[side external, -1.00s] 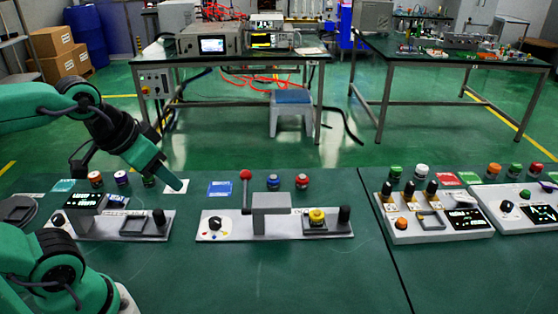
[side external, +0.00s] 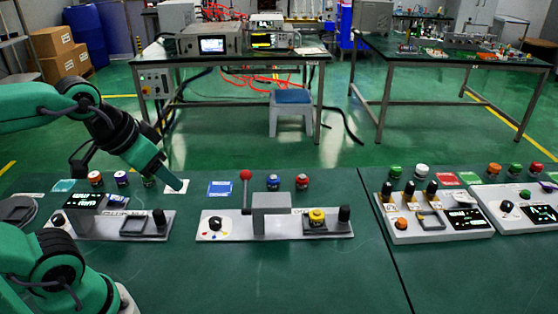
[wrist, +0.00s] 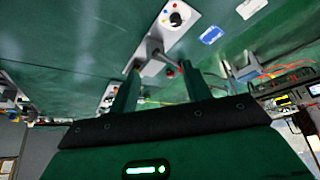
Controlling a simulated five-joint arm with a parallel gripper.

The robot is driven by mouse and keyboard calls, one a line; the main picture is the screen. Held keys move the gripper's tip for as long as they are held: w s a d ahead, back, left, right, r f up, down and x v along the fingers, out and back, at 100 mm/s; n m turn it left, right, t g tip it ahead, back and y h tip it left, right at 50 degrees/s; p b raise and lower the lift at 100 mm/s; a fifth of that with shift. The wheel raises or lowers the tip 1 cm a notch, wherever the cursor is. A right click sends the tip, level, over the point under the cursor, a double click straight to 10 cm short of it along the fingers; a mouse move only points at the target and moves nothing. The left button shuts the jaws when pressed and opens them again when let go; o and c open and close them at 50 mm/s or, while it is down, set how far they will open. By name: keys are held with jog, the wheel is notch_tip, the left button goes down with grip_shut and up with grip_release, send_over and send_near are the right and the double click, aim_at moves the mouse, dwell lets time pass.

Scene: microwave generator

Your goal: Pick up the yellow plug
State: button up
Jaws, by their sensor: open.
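Another panel (side external: 160,230) lies left. The front table area is clear.

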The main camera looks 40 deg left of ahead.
jog(key=shift+o, duration=1.4)
